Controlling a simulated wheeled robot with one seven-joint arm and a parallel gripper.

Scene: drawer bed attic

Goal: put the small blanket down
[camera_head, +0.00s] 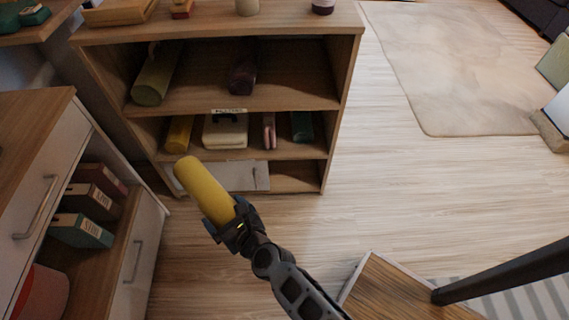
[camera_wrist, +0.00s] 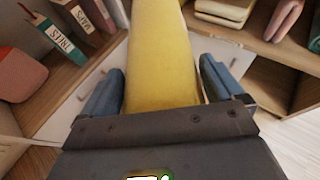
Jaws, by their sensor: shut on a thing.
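The small blanket appears to be the yellow roll (camera_head: 203,187) held at the end of my arm. My gripper (camera_head: 230,222) is shut on its near end, and the roll points away toward the shelf unit, tilted in the air. In the wrist view the yellow roll (camera_wrist: 160,60) runs up between the two fingers of my gripper (camera_wrist: 162,92). Its far end is cut off there. The wooden shelf unit (camera_head: 215,108) stands ahead. Its middle shelf holds another yellow roll (camera_head: 180,134), a folded cream item (camera_head: 225,131), a pink item (camera_head: 269,131) and a green item (camera_head: 302,126).
The upper shelf holds a green roll (camera_head: 155,78) and a dark roll (camera_head: 243,74), with room at its right. The bottom right compartment (camera_head: 296,177) looks empty. A cabinet (camera_head: 28,150) with binders stands left. A wooden box-like piece (camera_head: 395,290) is at lower right. Floor (camera_head: 420,190) right is clear.

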